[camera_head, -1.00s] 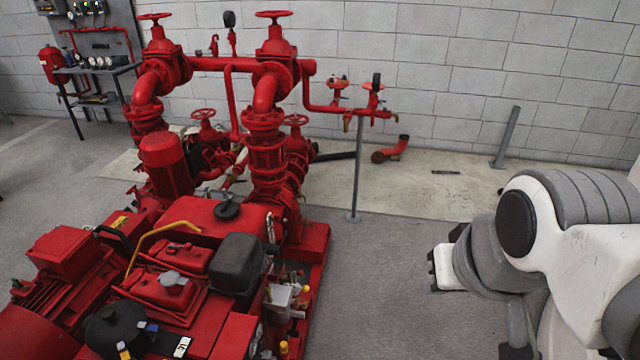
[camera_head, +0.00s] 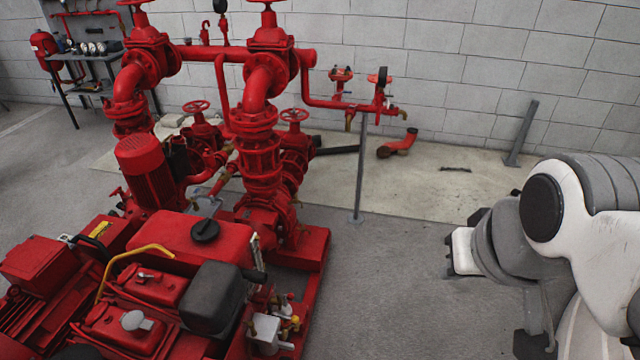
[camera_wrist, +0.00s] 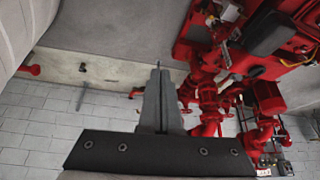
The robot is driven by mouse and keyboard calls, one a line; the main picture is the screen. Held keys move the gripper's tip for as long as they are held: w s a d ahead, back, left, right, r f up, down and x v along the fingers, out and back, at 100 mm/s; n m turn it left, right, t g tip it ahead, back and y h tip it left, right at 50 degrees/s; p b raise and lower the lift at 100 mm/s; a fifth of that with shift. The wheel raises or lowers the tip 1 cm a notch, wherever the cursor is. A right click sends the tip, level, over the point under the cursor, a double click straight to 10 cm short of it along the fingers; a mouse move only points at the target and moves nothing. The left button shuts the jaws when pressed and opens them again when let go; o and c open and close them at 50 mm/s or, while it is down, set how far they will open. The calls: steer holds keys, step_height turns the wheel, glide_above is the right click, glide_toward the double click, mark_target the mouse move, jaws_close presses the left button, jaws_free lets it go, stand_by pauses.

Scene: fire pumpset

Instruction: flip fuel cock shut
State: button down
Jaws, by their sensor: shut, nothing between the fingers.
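The red diesel engine with its fuel tank (camera_head: 190,240) and black cap is at the lower left in the head view. Small fittings (camera_head: 275,325) with brass, yellow and red knobs sit on the tank's right side, beside a black box (camera_head: 212,295). The fuel cock seems to be among them, but I cannot single out its lever or tell its position. In the wrist view, my gripper (camera_wrist: 160,70) is shut with nothing between its fingers. It is well apart from the engine, which shows at the upper right (camera_wrist: 205,35).
Red pump pipework (camera_head: 260,150) stands behind the engine. A thin grey post (camera_head: 361,170) holds the side pipe. A grey leaning post (camera_head: 521,133) is near the block wall. Open concrete floor (camera_head: 400,270) lies between the engine and my arm.

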steer(key=shift+w, duration=0.15)
steer(key=w+a+f+m+b, duration=0.35)
steer(key=w+f+b, duration=0.45)
steer(key=w+f, duration=1.2)
steer(key=w+a+f+m+y+b, duration=0.1)
steer(key=a+f, duration=0.4)
steer(key=f, duration=0.5)
steer(key=a+f+m+y+b, duration=0.2)
steer(key=a+f+y+b, duration=0.1)
steer(key=f, duration=0.7)
steer(key=w+a+f+m+y+b, duration=0.1)
steer(key=a+f+b, duration=0.3)
steer(key=f, duration=0.7)
steer(key=a+m+y, duration=0.1)
steer(key=a, duration=0.1)
steer(key=shift+w+a, duration=0.3)
steer(key=shift+a, duration=0.05)
steer(key=shift+f, duration=0.1)
